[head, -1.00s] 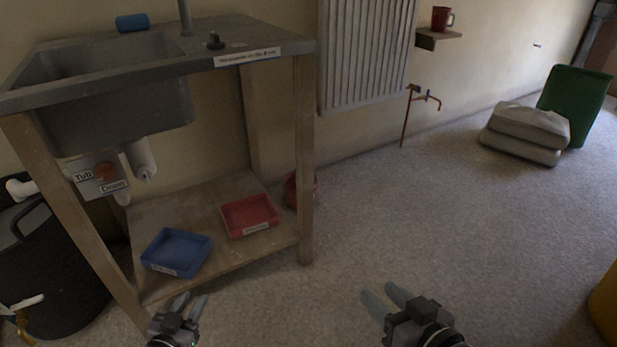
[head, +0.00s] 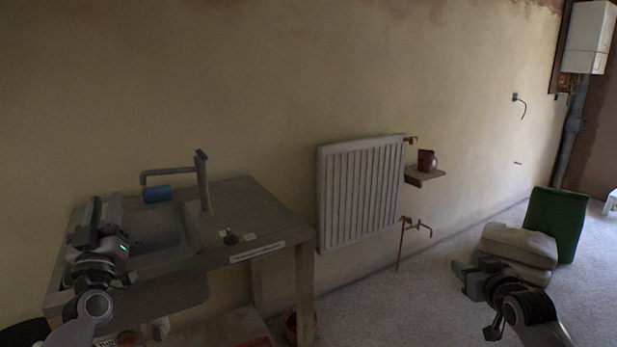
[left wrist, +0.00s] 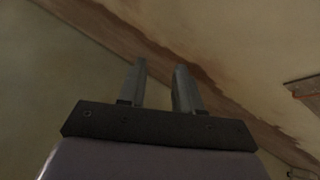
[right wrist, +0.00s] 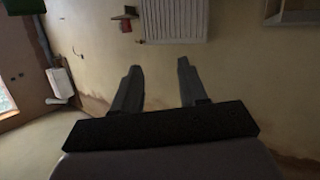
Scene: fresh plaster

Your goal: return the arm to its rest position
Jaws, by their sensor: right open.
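My left gripper (head: 98,217) is raised at the left of the head view, in front of the sink unit, with its fingers pointing up. In the left wrist view its two fingers (left wrist: 160,88) stand apart with nothing between them, facing the upper wall and ceiling. My right gripper (head: 478,284) is at the lower right of the head view, in front of the grey sacks. Its fingers (right wrist: 158,85) are apart and empty in the right wrist view. Both grippers appear clear of everything.
The sink unit (head: 262,222) with tap (head: 203,182) and blue roll (head: 158,194) stands left. A radiator (head: 358,195) and a shelf (head: 425,178) with a red mug (head: 427,160) are on the wall. Grey sacks (head: 518,245) and a green container (head: 556,222) stand right. Floor between is clear.

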